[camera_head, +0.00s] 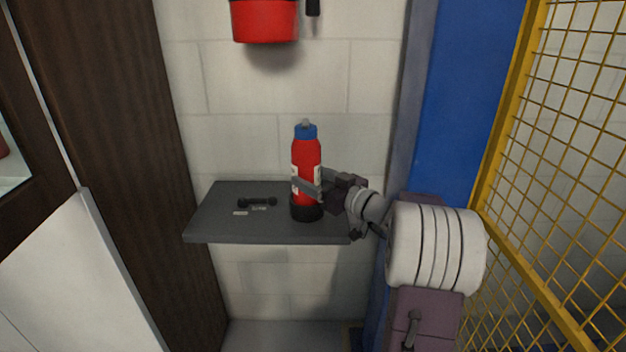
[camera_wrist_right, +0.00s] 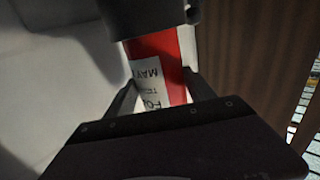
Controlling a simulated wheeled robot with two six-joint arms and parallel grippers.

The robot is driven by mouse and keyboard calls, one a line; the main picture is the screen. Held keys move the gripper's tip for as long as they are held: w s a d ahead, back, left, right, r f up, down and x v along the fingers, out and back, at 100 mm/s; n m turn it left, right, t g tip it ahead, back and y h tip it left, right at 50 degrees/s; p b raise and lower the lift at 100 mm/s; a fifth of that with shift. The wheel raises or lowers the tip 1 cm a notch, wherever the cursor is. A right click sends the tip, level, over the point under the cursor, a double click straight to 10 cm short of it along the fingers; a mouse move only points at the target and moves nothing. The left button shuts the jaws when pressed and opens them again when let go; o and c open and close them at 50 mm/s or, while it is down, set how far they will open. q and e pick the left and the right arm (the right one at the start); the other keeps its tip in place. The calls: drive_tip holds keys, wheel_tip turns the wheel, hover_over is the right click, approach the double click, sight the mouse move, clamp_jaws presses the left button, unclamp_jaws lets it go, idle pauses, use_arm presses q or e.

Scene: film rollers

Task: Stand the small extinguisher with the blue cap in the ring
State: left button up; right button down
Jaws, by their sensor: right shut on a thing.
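The small red extinguisher (camera_head: 306,155) with the blue cap (camera_head: 305,132) stands upright over the grey shelf. Its lower end is hidden by the wider black ring (camera_head: 306,211) on the shelf and looks to be inside it. My right gripper (camera_head: 304,187) comes from the right and is shut on the lower part of the red body, just above the ring. In the right wrist view the red body with its white label (camera_wrist_right: 152,84) is between the fingers (camera_wrist_right: 160,92), with the dark ring (camera_wrist_right: 150,14) at the top. My left gripper is not in view.
The grey shelf (camera_head: 225,228) also bears a small black dumbbell-shaped object (camera_head: 257,202) and small pale labels left of the ring. A larger red extinguisher (camera_head: 265,22) hangs on the wall above. A yellow mesh (camera_head: 575,160) stands at the right and a dark wooden panel (camera_head: 110,130) at the left.

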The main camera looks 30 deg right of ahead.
drive_tip(key=shift+r, duration=0.15)
drive_tip(key=shift+f+b, duration=0.25)
drive_tip(key=shift+b, duration=0.15)
drive_tip(key=shift+c, duration=1.6)
unclamp_jaws()
drive_tip(key=shift+s+r+p, duration=0.1)
drive_tip(key=shift+r+p, duration=0.25)
drive_tip(key=shift+p, duration=0.3)
drive_tip(key=v, duration=1.2)
drive_tip(key=shift+f, duration=0.25)
drive_tip(key=shift+a, duration=0.1)
